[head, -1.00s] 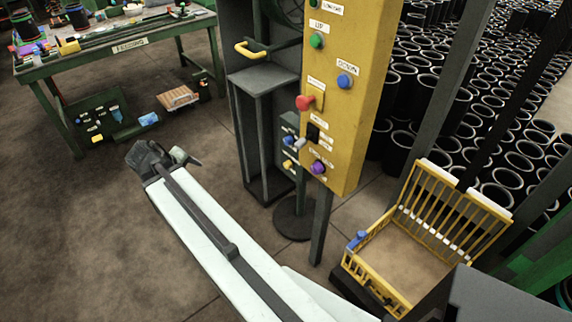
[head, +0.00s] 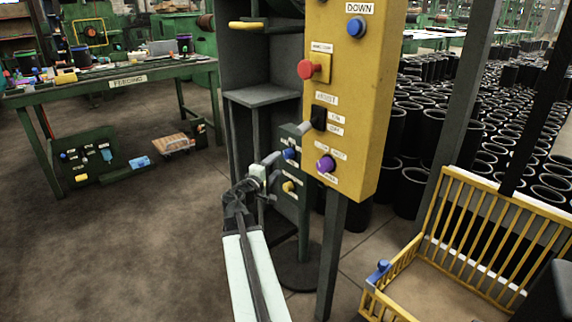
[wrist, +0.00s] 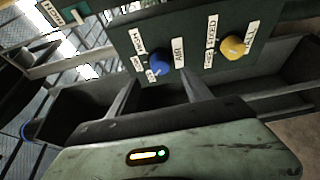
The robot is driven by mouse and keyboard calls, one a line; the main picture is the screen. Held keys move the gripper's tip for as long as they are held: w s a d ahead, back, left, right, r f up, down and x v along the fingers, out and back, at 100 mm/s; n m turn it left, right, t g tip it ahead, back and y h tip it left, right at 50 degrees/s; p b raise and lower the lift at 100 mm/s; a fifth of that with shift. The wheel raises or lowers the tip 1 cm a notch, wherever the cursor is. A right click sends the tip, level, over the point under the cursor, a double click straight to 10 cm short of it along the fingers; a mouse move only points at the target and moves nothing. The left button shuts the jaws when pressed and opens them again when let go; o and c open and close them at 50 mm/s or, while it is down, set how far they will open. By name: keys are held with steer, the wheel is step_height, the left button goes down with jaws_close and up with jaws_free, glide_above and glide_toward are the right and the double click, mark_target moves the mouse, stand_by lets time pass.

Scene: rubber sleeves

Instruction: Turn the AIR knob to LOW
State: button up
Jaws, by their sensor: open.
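The AIR knob (wrist: 158,65) is blue and sits on a dark green panel (wrist: 120,42) in the wrist view. The AIR label is to its right and further labels are at its left; its setting is unclear. In the head view the same blue knob (head: 289,154) is on the narrow green panel beside the yellow one. My gripper (wrist: 160,82) is open and empty, its two fingers pointing towards the knob, one on each side in the picture. Contact cannot be told. My gripper (head: 268,172) also shows just left of the green panel in the head view.
A yellow knob (wrist: 233,47) is beside the AIR knob. The yellow panel (head: 370,100) with a red button (head: 306,69), black switch (head: 318,118) and purple knob (head: 326,164) stands close right. A yellow cage (head: 445,250) is lower right.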

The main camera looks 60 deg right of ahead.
mark_target(286, 156)
steer(key=d, duration=0.7)
steer(key=shift+w+d, duration=0.3)
steer(key=shift+d, duration=0.05)
steer(key=shift+c, duration=0.4)
